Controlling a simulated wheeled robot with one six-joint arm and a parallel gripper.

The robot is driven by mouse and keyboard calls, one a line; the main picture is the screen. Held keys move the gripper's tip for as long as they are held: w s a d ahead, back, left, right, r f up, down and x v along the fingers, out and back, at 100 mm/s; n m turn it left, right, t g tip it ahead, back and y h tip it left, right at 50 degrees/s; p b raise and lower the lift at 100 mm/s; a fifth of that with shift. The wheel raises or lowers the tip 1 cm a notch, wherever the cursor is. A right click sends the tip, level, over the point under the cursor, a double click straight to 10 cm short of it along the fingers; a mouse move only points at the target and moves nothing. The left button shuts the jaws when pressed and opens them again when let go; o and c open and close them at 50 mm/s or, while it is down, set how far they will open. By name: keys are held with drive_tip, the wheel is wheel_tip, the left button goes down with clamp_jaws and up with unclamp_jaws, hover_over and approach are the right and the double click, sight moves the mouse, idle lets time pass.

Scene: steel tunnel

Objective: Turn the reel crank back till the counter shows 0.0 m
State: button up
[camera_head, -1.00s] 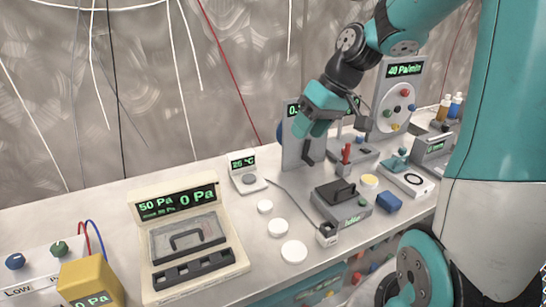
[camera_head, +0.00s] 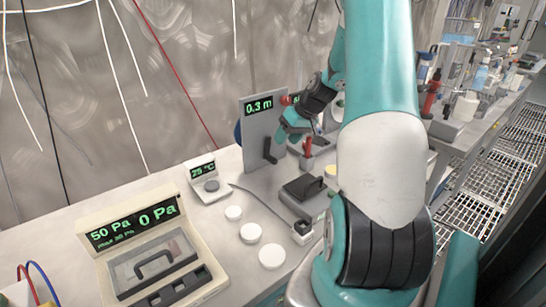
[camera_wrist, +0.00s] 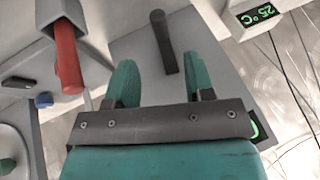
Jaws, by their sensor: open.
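The reel's upright grey panel (camera_head: 258,145) carries a counter (camera_head: 259,107) that reads 0.3 m. The black crank (camera_head: 269,153) sits low on the panel's face, its arm pointing up. My gripper (camera_head: 284,130) is just right of the panel and above the crank. In the wrist view my gripper (camera_wrist: 158,70) has its two green fingers apart, with nothing clamped between them. The black crank (camera_wrist: 163,40) appears between and beyond the fingertips there. I cannot tell whether either finger touches it. The reel drum is mostly hidden behind the panel.
A red handle (camera_head: 307,147) stands close right of the crank; the red handle (camera_wrist: 68,60) is left of the fingers in the wrist view. A 25 °C unit (camera_head: 207,180), white discs (camera_head: 250,232) and a black-topped box (camera_head: 304,187) are nearby. My arm hides the bench's right part.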

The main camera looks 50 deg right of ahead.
sight(274, 158)
drive_tip(key=x, duration=0.8)
drive_tip(key=shift+w+f, duration=0.1)
drive_tip(key=shift+f, duration=0.05)
drive_tip(key=shift+c, duration=0.2)
clamp_jaws()
